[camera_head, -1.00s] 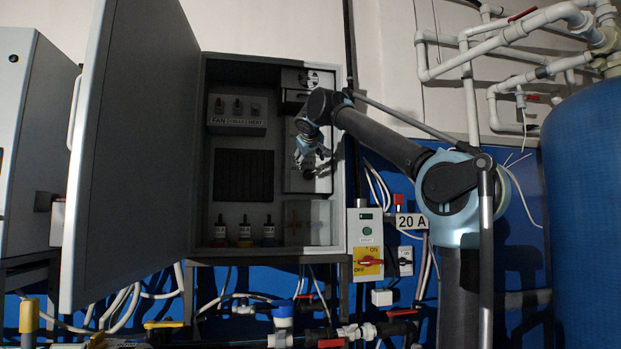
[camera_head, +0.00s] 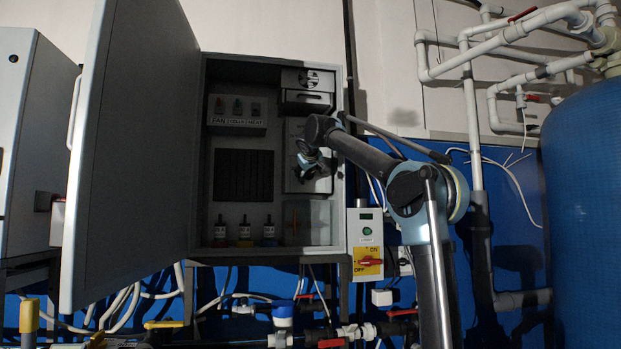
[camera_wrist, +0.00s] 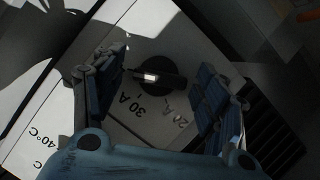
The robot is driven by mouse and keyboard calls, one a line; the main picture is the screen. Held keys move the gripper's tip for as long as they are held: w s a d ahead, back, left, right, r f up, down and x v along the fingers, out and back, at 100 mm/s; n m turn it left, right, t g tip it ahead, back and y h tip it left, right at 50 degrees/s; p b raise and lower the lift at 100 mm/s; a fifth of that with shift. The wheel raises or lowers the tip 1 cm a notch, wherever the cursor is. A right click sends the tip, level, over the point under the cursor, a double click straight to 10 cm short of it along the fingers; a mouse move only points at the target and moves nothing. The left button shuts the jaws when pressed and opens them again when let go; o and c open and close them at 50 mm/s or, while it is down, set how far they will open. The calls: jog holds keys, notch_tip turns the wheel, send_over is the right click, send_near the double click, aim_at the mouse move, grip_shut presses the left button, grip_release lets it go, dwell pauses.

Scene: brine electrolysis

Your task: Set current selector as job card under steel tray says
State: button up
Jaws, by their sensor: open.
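The current selector, a black round knob (camera_wrist: 160,75) with a bar handle and a white mark, sits on a pale plate in the wrist view. The white mark lies on the left part of the bar. Labels by it read "30 A" (camera_wrist: 125,103) and, partly shaded, what looks like "20 A" (camera_wrist: 180,116). My gripper (camera_wrist: 155,86) is open, its blue fingers on either side of the knob; contact cannot be told. In the head view my gripper (camera_head: 312,166) is in front of the cabinet's right panel and hides the knob. I cannot make out a steel tray or job card.
The open cabinet door (camera_head: 130,150) stands at the left. Switches labelled FAN, CELLS and HEAT (camera_head: 237,122) are left of my gripper. A red-handled switch (camera_head: 368,262) is below right. A blue tank (camera_head: 585,190) and pipes fill the right side.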

jog(key=c, duration=1)
jog(key=shift+d, duration=0.1)
jog(key=shift+c, duration=0.2)
